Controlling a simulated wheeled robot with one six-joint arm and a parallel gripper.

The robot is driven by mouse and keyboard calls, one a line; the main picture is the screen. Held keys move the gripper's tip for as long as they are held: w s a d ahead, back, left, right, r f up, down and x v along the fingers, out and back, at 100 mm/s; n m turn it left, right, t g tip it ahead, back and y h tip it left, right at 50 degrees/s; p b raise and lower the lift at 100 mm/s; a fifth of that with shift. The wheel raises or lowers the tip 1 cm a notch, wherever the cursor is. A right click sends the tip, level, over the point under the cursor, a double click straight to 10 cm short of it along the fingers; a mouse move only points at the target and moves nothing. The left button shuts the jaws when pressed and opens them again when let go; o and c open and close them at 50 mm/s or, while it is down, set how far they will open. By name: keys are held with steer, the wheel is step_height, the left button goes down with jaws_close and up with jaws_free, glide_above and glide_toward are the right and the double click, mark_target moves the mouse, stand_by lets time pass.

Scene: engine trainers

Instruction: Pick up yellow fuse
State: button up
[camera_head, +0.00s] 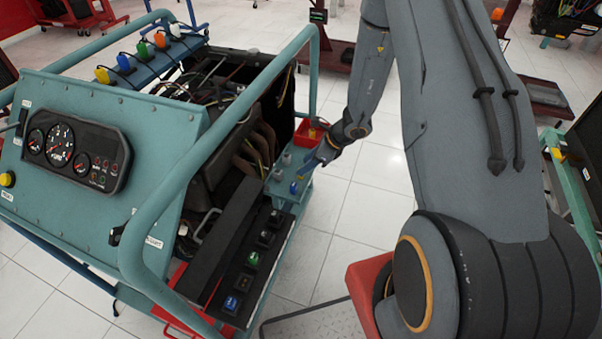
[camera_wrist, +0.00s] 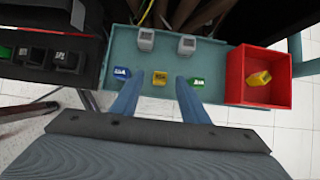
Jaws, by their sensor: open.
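In the wrist view a yellow fuse (camera_wrist: 160,78) sits on a teal shelf (camera_wrist: 215,58), between a blue fuse (camera_wrist: 121,73) and a green fuse (camera_wrist: 196,83). A second yellow fuse (camera_wrist: 259,78) lies tilted in a red bin (camera_wrist: 284,96) at the right. My gripper (camera_wrist: 158,90) is open and empty. Its two blue fingers point toward the shelf, one to each side of the middle yellow fuse. I cannot tell their height over it. In the head view my gripper (camera_head: 310,167) is over the shelf; the yellow fuse there is not clearly visible.
Two grey relays (camera_wrist: 145,40) (camera_wrist: 187,45) stand behind the fuses. The engine trainer's teal tube frame (camera_head: 185,180) rises left of my arm in the head view. A black panel (camera_head: 240,265) with coloured fuses lies in front. Open tiled floor is to the right.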

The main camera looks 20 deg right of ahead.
steer(key=shift+p+x, duration=0.6)
steer(key=shift+x, duration=1.7)
steer(key=shift+d+f, duration=0.1)
steer(key=shift+d, duration=0.05)
jaws_close()
